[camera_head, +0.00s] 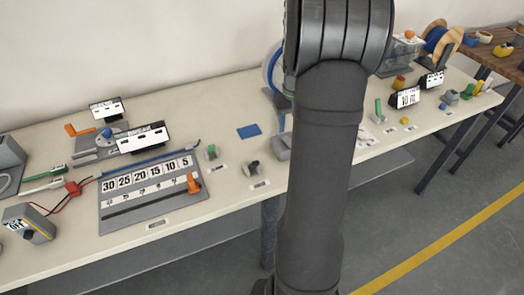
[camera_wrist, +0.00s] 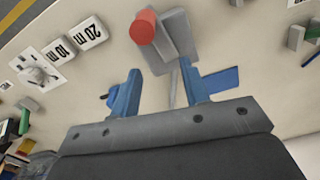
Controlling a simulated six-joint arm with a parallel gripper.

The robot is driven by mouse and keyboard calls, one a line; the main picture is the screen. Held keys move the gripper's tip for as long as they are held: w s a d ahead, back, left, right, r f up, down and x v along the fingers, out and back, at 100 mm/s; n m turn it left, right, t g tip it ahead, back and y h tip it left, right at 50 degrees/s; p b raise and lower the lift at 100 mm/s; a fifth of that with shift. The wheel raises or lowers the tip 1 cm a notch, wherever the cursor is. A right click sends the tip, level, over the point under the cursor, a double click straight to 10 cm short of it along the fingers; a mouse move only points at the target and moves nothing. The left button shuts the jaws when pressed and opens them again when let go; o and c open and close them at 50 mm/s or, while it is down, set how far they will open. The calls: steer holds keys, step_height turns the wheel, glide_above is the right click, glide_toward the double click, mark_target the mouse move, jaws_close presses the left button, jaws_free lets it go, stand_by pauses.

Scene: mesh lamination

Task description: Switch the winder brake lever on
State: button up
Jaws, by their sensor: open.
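A red round knob (camera_wrist: 143,27) on a grey bracket (camera_wrist: 176,38) shows at the top of the wrist view. It looks like the winder brake lever, but no label on it is readable. My gripper (camera_wrist: 159,74) has its two blue fingers apart, with the knob and bracket just beyond the fingertips. A thin grey strip shows between the fingers; I see nothing clamped. In the head view my arm covers the middle of the bench, so the knob and gripper are hidden there. Part of a grey block (camera_head: 282,149) shows beside the arm.
A blue patch (camera_head: 249,131) lies on the cream bench (camera_head: 235,210). A numbered board (camera_head: 150,203) and BREAK sign (camera_head: 143,137) stand left. Small green-handled (camera_head: 211,153) and dark-handled (camera_head: 252,167) fixtures sit near the front edge. Signs, including a 10 m sign (camera_head: 405,97), stand right.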

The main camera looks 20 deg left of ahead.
step_height(320, 180, up, 10)
steer(key=n, duration=0.2)
glide_above(255, 167)
step_height(255, 167, down, 18)
steer(key=shift+s+r, duration=0.15)
steer(key=shift+r, duration=0.1)
jaws_close()
